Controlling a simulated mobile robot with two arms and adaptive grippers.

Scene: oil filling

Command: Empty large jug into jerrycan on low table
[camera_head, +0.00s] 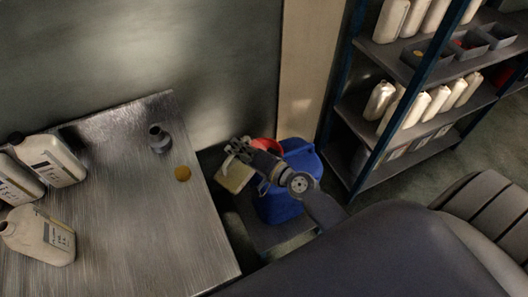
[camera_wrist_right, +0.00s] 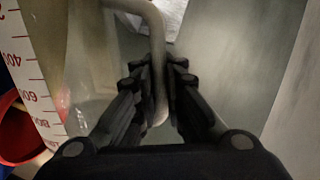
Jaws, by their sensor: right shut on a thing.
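My right gripper (camera_head: 238,148) is shut on the handle (camera_wrist_right: 155,50) of the large jug. The jug is pale and translucent, with a red scale in the right wrist view (camera_wrist_right: 85,70). In the head view the jug (camera_head: 235,177) shows as a pale yellowish body below the fingers, left of the blue jerrycan (camera_head: 283,203). The jerrycan stands on the low table (camera_head: 262,236). A red funnel (camera_head: 267,145) is at the jerrycan's top, partly hidden by my right arm; it also shows in the right wrist view (camera_wrist_right: 20,135). The jug's tilt and contents are unclear. My left gripper is out of view.
A metal table (camera_head: 130,220) on the left bears several white canisters (camera_head: 52,158), a small grey container (camera_head: 159,138) and a yellow disc (camera_head: 182,173). A shelf rack (camera_head: 390,50) with bottles and bins stands right. A wall is close behind the low table.

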